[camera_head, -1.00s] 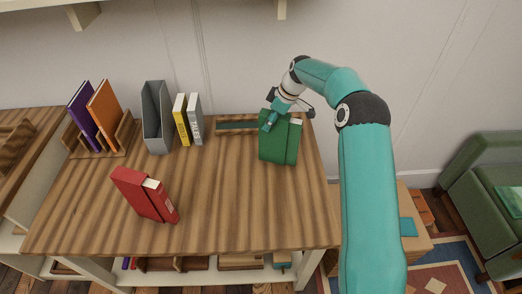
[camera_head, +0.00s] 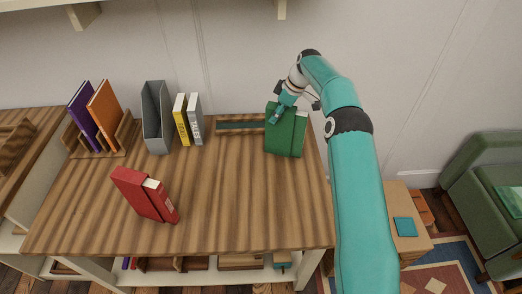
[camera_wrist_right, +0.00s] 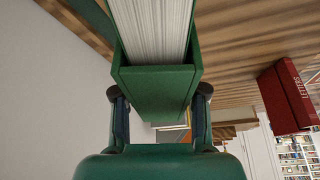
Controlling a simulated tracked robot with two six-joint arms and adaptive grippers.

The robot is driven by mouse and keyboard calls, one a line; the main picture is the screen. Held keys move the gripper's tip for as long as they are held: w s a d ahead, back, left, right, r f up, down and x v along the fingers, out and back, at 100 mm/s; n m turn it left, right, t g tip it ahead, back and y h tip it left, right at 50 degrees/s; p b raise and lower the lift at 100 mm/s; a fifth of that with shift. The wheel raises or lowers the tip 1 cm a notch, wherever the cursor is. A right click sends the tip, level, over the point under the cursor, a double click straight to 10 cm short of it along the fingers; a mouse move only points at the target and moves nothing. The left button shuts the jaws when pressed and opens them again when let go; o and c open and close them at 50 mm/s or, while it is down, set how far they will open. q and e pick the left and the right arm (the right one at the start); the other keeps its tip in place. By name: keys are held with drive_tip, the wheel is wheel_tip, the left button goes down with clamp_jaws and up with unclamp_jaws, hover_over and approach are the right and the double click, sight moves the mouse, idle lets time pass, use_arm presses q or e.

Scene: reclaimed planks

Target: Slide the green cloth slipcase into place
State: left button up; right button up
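The green cloth slipcase (camera_head: 288,138) is upright at the right end of the wooden tabletop. In the right wrist view the slipcase (camera_wrist_right: 155,82) fills the centre, with white page edges showing in its open side. My right gripper (camera_head: 277,115) is shut on it, with one finger on each side in the wrist view (camera_wrist_right: 160,112). Whether its bottom edge touches the table is unclear. A long, low wooden holder with a dark green strip (camera_head: 240,126) lies just left of the slipcase at the back; its right end is hidden. My left gripper is not in view.
A red slipcase (camera_head: 140,193) leans on the front left tabletop. Yellow (camera_head: 181,120) and grey (camera_head: 195,120) books stand beside a grey file holder (camera_head: 156,118). Purple and orange books sit in a wooden rack (camera_head: 103,147). The middle tabletop is clear; the wall is close behind.

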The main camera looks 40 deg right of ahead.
drive_tip(key=o, duration=0.7)
drive_tip(key=shift+c, duration=0.2)
drive_tip(key=p+v, duration=0.4)
drive_tip(key=v, duration=0.3)
drive_tip(key=shift+s, duration=0.1)
drive_tip(key=o, duration=0.3)
